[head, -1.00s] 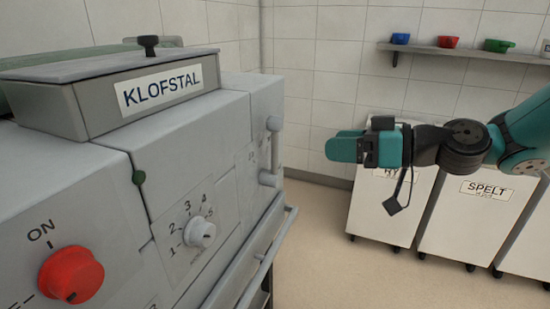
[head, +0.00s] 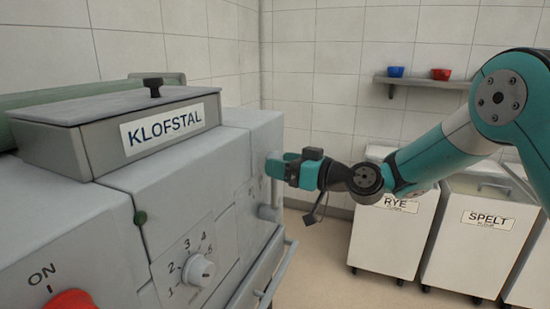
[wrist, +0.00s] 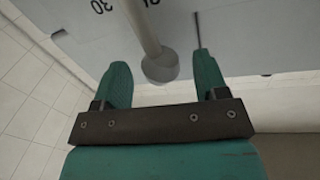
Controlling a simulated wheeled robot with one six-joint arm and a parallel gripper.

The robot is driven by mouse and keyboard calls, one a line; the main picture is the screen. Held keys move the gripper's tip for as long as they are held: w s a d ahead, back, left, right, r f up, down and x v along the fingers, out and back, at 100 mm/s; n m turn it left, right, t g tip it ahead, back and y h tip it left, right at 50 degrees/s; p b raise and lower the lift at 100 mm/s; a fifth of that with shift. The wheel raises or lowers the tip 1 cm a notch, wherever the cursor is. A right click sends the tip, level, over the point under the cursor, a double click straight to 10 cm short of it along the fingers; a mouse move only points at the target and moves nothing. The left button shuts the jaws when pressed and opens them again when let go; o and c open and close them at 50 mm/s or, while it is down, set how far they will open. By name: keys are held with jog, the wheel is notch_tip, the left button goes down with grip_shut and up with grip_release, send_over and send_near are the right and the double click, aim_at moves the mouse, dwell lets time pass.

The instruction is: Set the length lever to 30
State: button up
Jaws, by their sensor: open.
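The length lever (wrist: 158,60) shows in the wrist view as a pale rod with a round grey end. It stands out from a grey panel, between and just beyond my two fingertips. My gripper (wrist: 162,68) is open, with a green finger on either side of the lever's end; I see no clear contact. The marking 30 (wrist: 102,6) is on the panel, up and left of the lever, and another number at the top edge is partly cut off. In the head view my gripper (head: 270,165) is at the right end of the machine (head: 150,220), and hides much of the lever there.
A numbered dial (head: 198,270) and a red ON knob (head: 75,300) are on the machine's front. A rail (head: 280,270) runs along its lower right side. Flour bins marked RYE (head: 390,240) and SPELT (head: 470,250) stand behind. Open floor lies between.

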jog(key=shift+x, duration=1.15)
